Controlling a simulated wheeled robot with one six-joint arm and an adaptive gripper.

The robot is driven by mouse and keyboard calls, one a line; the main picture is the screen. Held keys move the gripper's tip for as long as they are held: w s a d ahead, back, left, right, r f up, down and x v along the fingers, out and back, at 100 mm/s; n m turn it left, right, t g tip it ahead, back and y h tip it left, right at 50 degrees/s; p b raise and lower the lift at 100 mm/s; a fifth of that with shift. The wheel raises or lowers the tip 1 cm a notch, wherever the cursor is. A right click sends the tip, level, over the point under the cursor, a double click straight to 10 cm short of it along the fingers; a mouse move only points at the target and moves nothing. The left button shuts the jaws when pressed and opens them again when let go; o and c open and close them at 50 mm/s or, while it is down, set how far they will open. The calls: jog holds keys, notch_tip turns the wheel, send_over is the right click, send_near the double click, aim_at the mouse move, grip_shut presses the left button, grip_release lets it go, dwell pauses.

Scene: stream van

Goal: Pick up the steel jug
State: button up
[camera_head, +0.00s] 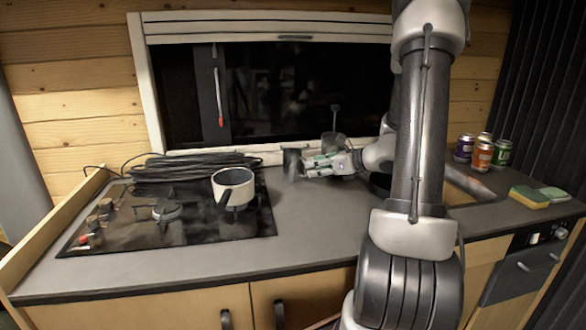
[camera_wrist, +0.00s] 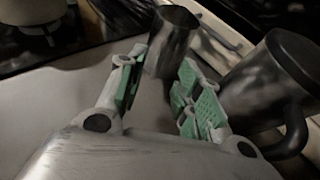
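The steel jug (camera_wrist: 172,42) is a grey metal cylinder standing upright on the counter, just ahead of my fingertips in the wrist view. In the head view it is the small dark grey vessel (camera_head: 291,164) to the left of my gripper (camera_head: 316,164). My gripper, with green finger pads, is open in the wrist view (camera_wrist: 158,80). The jug's near side lies close to the gap between the fingertips; I cannot tell whether they touch it. The jug's handle is not visible.
A dark mug (camera_wrist: 268,80) with a handle stands close beside the right finger. A white pot (camera_head: 233,188) sits on the black hob (camera_head: 120,235), with coiled cable (camera_head: 190,165) behind. Cans (camera_head: 481,155) and sponges (camera_head: 528,197) are at the right. The front counter is clear.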

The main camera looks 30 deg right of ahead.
aim_at(306, 174)
jog(key=x, duration=0.4)
jog(key=shift+w+a+f, duration=0.1)
jog(key=shift+w+a, duration=0.1)
jog(key=shift+w, duration=0.1)
grip_shut()
